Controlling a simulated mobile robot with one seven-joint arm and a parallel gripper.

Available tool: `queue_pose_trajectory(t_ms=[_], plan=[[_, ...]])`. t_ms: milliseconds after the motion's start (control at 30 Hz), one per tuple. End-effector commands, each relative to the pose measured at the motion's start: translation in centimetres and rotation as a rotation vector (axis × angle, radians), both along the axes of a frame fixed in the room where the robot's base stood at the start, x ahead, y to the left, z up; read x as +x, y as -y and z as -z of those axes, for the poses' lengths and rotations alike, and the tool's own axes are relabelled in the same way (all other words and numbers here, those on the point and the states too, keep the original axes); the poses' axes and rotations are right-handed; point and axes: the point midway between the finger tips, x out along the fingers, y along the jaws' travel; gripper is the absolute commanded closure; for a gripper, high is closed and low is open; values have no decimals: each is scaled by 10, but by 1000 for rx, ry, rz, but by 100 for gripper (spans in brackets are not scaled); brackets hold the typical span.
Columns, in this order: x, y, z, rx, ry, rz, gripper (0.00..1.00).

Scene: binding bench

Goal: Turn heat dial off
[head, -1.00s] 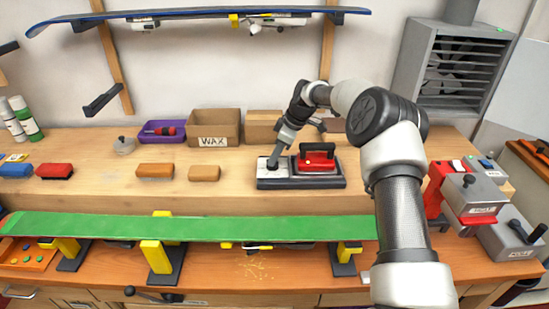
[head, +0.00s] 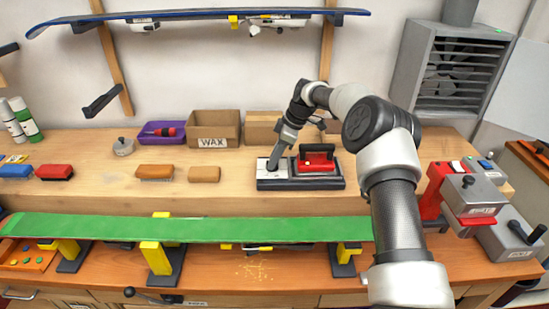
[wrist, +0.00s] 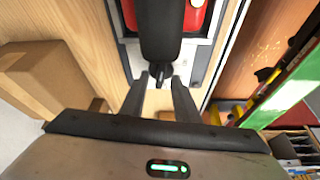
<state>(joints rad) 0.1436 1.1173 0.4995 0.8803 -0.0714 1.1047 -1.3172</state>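The red waxing iron (head: 316,163) with its black handle sits on a dark base with a pale panel (head: 269,177) on its left side. My gripper (head: 270,166) points down over that panel, left of the iron. In the wrist view, my gripper (wrist: 160,78) has its two fingers apart, with a gap between them. A small dark knob-like piece, apparently the heat dial (wrist: 163,74), shows at the fingertips, below the black iron handle (wrist: 160,25). Whether the fingers touch it cannot be told. In the head view the dial is hidden by the gripper.
A green ski or board (head: 190,227) lies across yellow supports in front. A WAX box (head: 213,128) and another cardboard box (head: 262,127) stand behind. Red and grey tools (head: 470,195) stand at right.

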Motion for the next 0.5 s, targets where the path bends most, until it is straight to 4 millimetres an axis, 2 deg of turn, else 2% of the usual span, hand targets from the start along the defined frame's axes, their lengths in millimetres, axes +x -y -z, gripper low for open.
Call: queue_pose_trajectory(t_ms=[267, 367, 500], plan=[[0, 1, -2, 1, 1, 1, 72], [0, 4, -10, 1, 2, 2, 72], [-1, 15, -34, 0, 4, 4, 72]])
